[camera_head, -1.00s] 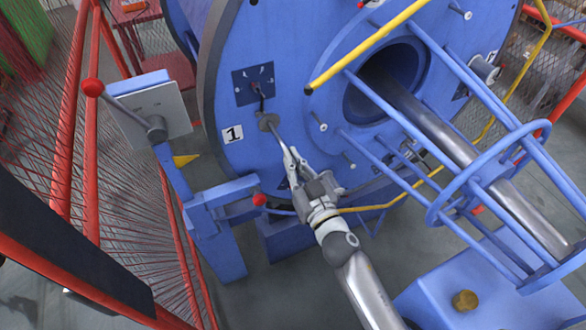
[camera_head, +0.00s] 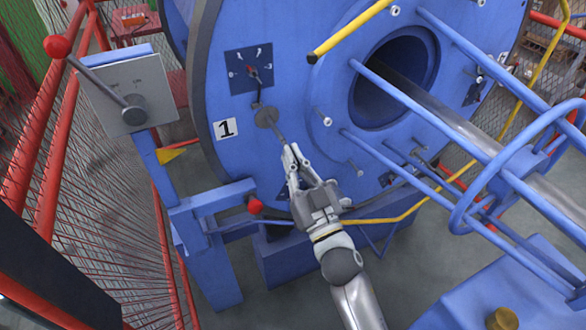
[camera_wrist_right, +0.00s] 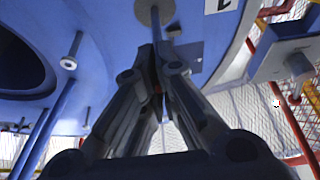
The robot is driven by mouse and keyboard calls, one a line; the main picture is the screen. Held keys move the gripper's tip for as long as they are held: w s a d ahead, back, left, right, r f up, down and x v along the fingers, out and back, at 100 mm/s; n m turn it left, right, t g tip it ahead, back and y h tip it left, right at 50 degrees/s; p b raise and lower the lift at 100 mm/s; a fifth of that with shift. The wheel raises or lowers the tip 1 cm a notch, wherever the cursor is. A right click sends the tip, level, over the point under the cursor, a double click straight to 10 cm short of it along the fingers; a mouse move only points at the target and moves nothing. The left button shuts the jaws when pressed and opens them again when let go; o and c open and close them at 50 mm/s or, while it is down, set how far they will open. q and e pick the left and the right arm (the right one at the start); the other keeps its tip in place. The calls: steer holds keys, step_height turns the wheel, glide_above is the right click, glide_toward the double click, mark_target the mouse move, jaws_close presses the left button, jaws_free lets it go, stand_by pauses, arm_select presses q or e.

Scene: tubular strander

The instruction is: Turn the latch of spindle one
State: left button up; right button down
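The latch of spindle one (camera_head: 265,116) is a grey disc with a thin rod on the face of the big blue drum (camera_head: 215,180). Its rod slants down and right to my right gripper (camera_head: 290,151). A label "1" (camera_head: 225,129) is beside it, and a dark dial plate (camera_head: 249,70) with a pointer is above it. In the right wrist view my right gripper (camera_wrist_right: 157,50) has its fingertips together at the rod's end, under the latch disc (camera_wrist_right: 154,12); it looks shut on the rod. The fingers hide the rod's end. My left gripper is not in view.
A grey control panel (camera_head: 130,92) with a red-knobbed lever stands left, above a blue post. Red mesh fencing (camera_head: 110,190) fills the left side. A yellow bar (camera_head: 350,28) and blue tubular frame (camera_head: 440,137) jut out on the right. Grey floor shows below.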

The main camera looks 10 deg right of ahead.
stand_by(0.3)
steer(key=c, duration=1.5)
jaws_free()
steer(key=v, duration=1.2)
steer(key=shift+c, duration=0.2)
